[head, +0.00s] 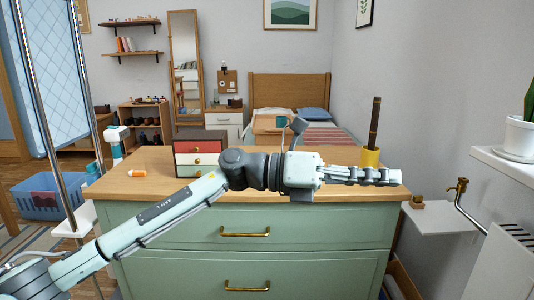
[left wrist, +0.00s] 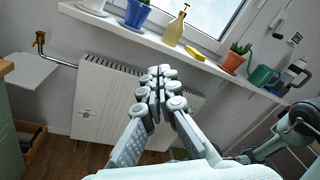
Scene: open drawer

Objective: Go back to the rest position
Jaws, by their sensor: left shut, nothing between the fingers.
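My left gripper (head: 388,176) reaches across the front of the wooden dresser top from the left in the head view, with its fingers pointing right. In the left wrist view the left gripper (left wrist: 160,88) is shut, with its fingers together and nothing between them. The green dresser (head: 245,252) stands below the arm, and both of its visible large drawers look shut. My right gripper does not show in the head view.

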